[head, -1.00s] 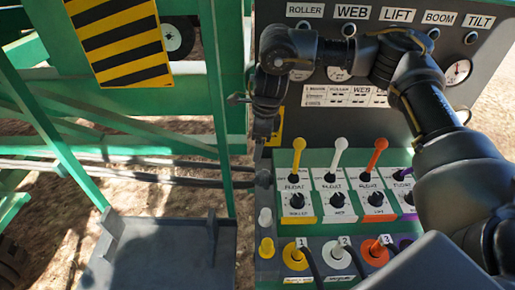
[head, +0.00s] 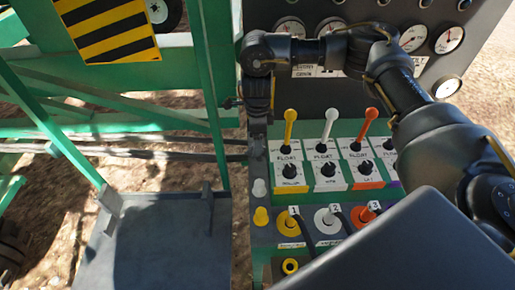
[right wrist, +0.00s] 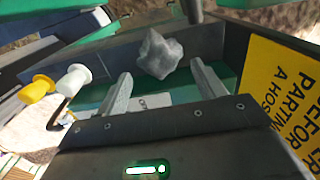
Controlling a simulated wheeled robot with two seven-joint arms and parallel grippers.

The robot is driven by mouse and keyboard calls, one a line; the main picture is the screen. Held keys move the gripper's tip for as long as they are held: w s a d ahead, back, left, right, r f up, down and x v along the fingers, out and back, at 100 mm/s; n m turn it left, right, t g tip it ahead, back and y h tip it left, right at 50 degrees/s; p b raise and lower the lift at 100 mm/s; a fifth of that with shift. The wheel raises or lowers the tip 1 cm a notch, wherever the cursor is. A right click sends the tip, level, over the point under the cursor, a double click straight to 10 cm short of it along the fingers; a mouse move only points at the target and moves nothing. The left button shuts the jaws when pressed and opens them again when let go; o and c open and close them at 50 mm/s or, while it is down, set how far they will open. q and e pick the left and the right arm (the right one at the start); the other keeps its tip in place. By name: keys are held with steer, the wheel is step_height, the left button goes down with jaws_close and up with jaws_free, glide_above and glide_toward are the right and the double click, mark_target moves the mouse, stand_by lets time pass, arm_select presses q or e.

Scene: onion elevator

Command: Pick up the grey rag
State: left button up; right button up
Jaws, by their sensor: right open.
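The grey rag (right wrist: 158,55) shows in the right wrist view as a crumpled light-grey lump by a dark ledge and green metal. It lies just beyond and between the fingertips of my right gripper (right wrist: 162,82). The two fingers are apart with nothing between them, and I see no clear contact with the rag. In the head view my right arm reaches from the right across the control panel, and its gripper (head: 258,103) points down at the panel's left edge. I cannot make out the rag in the head view. My left gripper is not in view.
The control panel (head: 330,127) has yellow, white and orange levers close to the right of the gripper. Below are coloured plugs with black cables (head: 288,222). Green frame bars (head: 211,90) stand to the left, above a grey step (head: 150,250). A yellow sign (right wrist: 275,100) is at right.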

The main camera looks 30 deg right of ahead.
step_height(320, 180, down, 4)
steer(key=shift+f+p, duration=0.15)
steer(key=shift+p, duration=0.15)
steer(key=shift+a, duration=0.1)
steer(key=c, duration=1.1)
steer(key=shift+o, duration=0.2)
steer(key=shift+r+b, duration=0.5)
steer(key=shift+r, duration=4.5)
